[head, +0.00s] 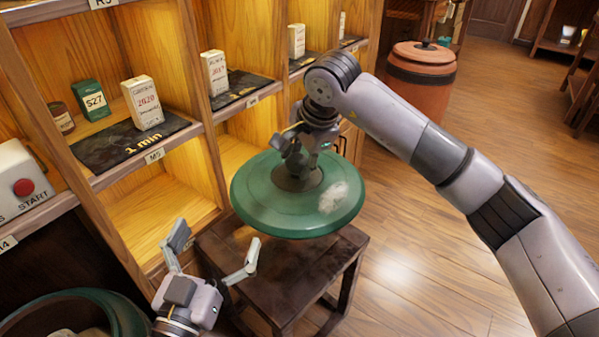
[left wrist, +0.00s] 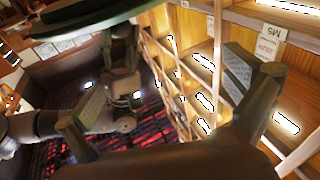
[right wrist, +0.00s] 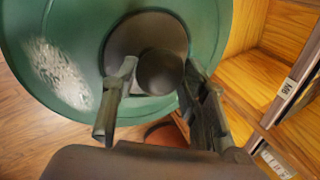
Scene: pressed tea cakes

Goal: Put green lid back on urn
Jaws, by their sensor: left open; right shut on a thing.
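The green lid (head: 290,219) is a wide disc with a dark centre and a pale worn patch, above the dark wooden stool. My right gripper (head: 298,162) is shut on its dark knob, which shows between the fingers in the right wrist view (right wrist: 160,70). A gap between lid and stool is hard to judge. An open green-rimmed urn (head: 115,309) stands at the bottom left of the head view, partly cut off, with pale contents. My left gripper (head: 214,246) is open and empty, left of the lid and right of the urn.
The dark stool (head: 275,285) stands below the lid. Wooden shelves (head: 160,158) with boxes and dark mats run along the left. A white box with a red START button (head: 23,187) is at the left edge. A terracotta urn (head: 420,90) stands behind. Floor at right is clear.

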